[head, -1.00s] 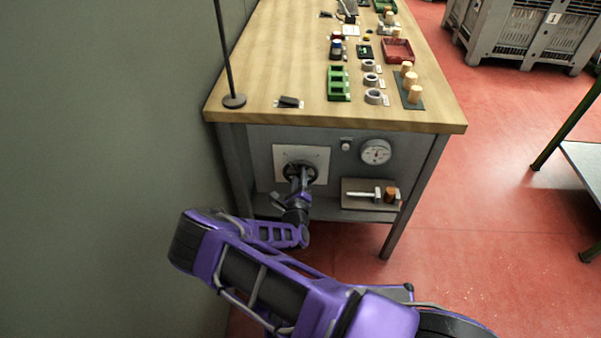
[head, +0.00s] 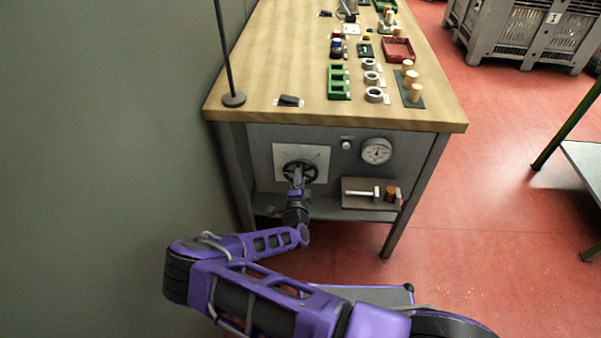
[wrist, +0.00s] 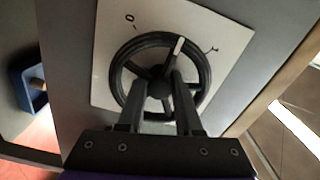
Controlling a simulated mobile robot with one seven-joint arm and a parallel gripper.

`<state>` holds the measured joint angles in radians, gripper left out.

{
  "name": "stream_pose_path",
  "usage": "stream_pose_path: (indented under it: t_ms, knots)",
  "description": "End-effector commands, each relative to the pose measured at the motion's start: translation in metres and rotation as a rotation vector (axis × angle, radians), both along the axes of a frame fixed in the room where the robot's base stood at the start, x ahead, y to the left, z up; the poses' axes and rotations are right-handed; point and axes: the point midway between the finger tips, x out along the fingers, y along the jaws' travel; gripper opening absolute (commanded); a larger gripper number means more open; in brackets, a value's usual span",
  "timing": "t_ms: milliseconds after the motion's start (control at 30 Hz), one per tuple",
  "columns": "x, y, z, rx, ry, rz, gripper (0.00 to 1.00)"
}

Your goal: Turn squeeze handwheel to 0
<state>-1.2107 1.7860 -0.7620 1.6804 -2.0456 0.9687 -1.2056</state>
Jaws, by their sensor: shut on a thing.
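The squeeze handwheel (wrist: 203,72) is a black spoked wheel on a pale square plate (wrist: 240,42) marked 0 at upper left and 1 at right in the wrist view. A white pointer (wrist: 178,46) on the wheel lies between the two marks, roughly midway. In the head view the handwheel (head: 314,170) sits on the bench's front panel. My gripper (wrist: 159,86) is shut on the handwheel, its two fingers either side of the hub area. The fingers hide part of the lower rim and spokes, so the exact contact is hard to see.
A dial gauge (head: 376,151) and small knob (head: 346,145) are right of the plate. Below them a small shelf board (head: 350,201) holds a white-handled tool (head: 364,193) and a cork-coloured piece (head: 391,193). The wooden benchtop (head: 240,70) overhangs above; a wall stands left.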

Motion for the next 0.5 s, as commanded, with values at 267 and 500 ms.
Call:
stream_pose_path:
  t_ms: [267, 500]
  knots:
    - [-0.0017, 0.0000, -0.0032, -0.265, 0.012, 0.001, 0.00]
    - [-0.0017, -0.0001, -0.0038, -0.485, 0.020, 0.001, 0.00]
